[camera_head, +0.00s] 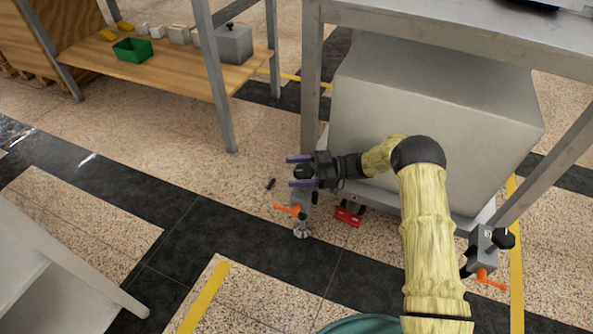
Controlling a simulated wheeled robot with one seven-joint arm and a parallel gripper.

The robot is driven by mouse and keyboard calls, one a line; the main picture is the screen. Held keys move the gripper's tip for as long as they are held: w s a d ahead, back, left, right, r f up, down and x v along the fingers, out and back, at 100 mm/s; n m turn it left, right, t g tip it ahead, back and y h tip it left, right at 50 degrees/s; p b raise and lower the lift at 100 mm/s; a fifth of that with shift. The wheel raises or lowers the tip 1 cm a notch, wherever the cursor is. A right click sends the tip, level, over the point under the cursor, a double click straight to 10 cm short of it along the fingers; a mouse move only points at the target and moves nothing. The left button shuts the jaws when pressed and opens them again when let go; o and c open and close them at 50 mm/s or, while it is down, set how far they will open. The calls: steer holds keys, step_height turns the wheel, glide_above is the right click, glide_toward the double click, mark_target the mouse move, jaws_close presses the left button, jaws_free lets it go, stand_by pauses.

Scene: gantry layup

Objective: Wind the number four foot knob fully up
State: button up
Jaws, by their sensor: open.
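My gripper (299,171) is open, its two purple-tipped fingers pointing left near the table's front left leg. A dark rounded shape, which looks like the foot knob (304,172), shows between the fingers; I cannot tell whether they touch it. Below is the grey foot bracket (299,195) with an orange lever (288,210) and a round metal foot pad (301,230) at the floor. My gripper partly hides this bracket. A similar bracket (484,252) at the right leg has a black knob (503,239) and an orange lever (490,281). No number is clearly readable.
A large grey box (430,120) sits under the metal table (460,35), behind my arm. A red caster part (348,216) is right of the left bracket. A shelf (150,70) holds a green bin (132,49). The floor to the left is mostly clear.

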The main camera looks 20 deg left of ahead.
step_height(320, 180, up, 10)
steer(key=p, duration=0.6)
